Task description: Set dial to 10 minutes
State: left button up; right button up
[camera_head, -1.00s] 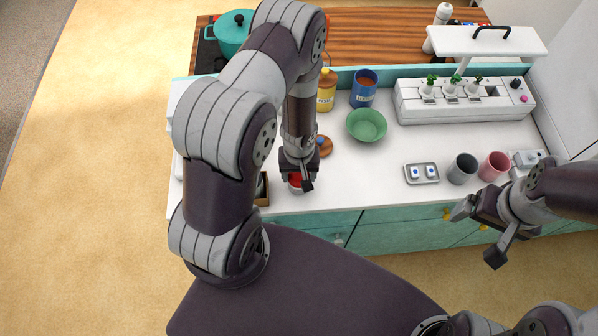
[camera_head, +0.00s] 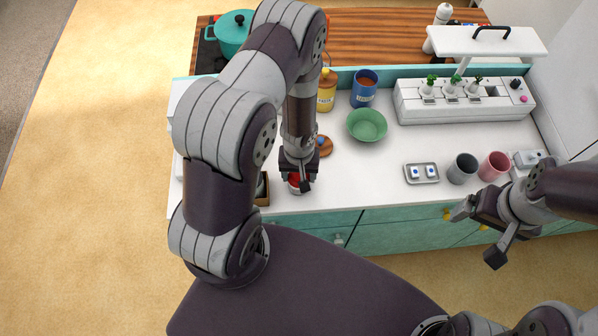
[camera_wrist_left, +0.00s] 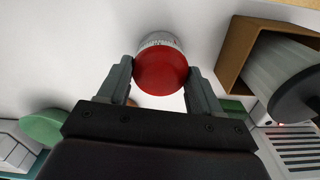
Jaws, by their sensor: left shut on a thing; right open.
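The dial is a red round knob on a white base with a graduated ring. It stands near the counter's front edge, and the red dial (camera_head: 295,181) is partly hidden under my left gripper in the head view. In the left wrist view the red dial (camera_wrist_left: 161,71) sits between the two fingers, with the marked ring at its far side; the numbers are too small to read. My left gripper (camera_head: 300,184) points down and is shut on the dial; its fingertips also show in the left wrist view (camera_wrist_left: 160,75). My right gripper (camera_head: 478,232) is open and empty, in front of the counter at right.
A brown wooden box (camera_wrist_left: 238,52) stands close beside the dial. A green bowl (camera_head: 366,125), a small tray (camera_head: 421,173), a grey cup (camera_head: 462,168) and a pink cup (camera_head: 494,166) stand further right. The white counter (camera_head: 360,190) between is clear.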

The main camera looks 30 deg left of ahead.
aim_at(299, 175)
pick_arm(q)
jog(key=shift+m, duration=0.3)
dwell(1.2)
jog(key=o, duration=1.1)
notch_tip(299, 175, up, 13)
jog(key=p, duration=0.7)
jog(key=shift+f, duration=0.1)
